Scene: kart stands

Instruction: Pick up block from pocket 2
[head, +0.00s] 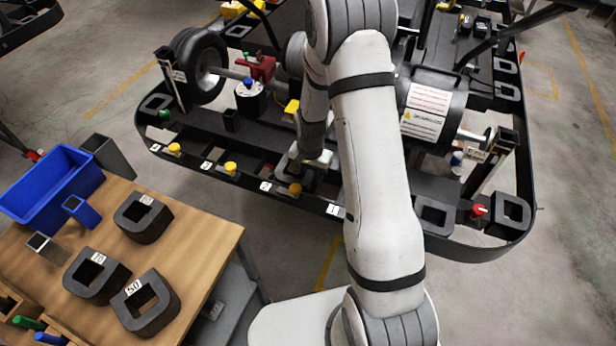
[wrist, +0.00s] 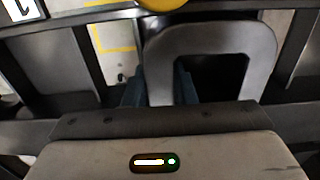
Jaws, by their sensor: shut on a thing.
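A grey U-shaped block (wrist: 215,36) with a square opening shows in the wrist view. My gripper (wrist: 160,88) is shut on its left wall, with one dark blue finger outside the wall and one inside the opening. In the head view my gripper (head: 308,172) is low over the kart's front rail, behind and to the right of a yellow knob (head: 295,189) and the label 2 (head: 265,186). The block is mostly hidden there by my arm. I cannot tell whether it rests in the pocket or hangs just above it.
The black kart frame (head: 235,180) has several yellow knobs and number labels along its front. A wheel (head: 200,65) and a black drum (head: 432,105) flank my arm. A wooden table (head: 185,240) at lower left holds dark blocks and a blue bin (head: 50,185).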

